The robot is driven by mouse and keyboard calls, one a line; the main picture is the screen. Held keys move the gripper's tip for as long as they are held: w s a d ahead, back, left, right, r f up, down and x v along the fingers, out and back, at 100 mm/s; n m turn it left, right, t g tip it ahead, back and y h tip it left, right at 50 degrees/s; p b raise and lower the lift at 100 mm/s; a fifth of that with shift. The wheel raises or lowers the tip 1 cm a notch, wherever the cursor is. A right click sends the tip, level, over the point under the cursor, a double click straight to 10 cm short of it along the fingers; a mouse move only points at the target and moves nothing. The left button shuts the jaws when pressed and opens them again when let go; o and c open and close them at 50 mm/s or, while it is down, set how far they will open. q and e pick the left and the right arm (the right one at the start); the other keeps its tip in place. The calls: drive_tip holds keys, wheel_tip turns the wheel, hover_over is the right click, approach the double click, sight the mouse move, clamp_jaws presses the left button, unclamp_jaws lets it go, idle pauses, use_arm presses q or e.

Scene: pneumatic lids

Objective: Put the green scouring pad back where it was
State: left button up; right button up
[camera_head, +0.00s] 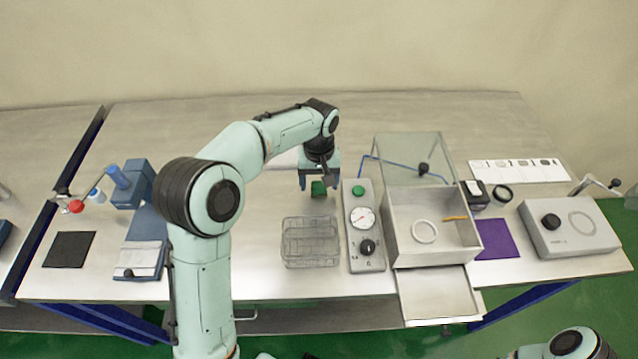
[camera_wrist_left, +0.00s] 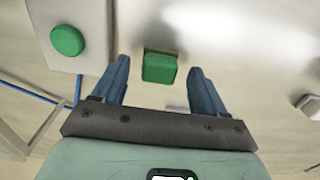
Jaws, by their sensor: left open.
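The green scouring pad (camera_head: 318,188) lies on the steel table, behind the wire basket and left of the control box. In the left wrist view the pad (camera_wrist_left: 160,67) sits between and just beyond the two blue fingers, with a gap on each side. My left gripper (camera_head: 319,184) is open above the pad; it also shows in the left wrist view (camera_wrist_left: 158,75). The fingers do not appear to touch the pad. My right gripper is not in view; only a part of my right arm shows at the bottom right.
The wire basket (camera_head: 310,259) stands in front of the pad. The control box (camera_head: 362,254) with a green button (camera_head: 358,190), gauge and black knob stands right of it. A grey open box (camera_head: 458,255) with a clear raised lid (camera_head: 409,153) is further right.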

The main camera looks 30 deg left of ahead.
sight(319, 185)
use_arm(q)
wheel_tip(319, 185, up, 10)
drive_tip(key=p, duration=0.1)
drive_tip(key=shift+r, duration=0.2)
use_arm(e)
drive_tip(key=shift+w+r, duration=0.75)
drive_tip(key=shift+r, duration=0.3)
use_arm(q)
drive_tip(key=shift+f, duration=0.1)
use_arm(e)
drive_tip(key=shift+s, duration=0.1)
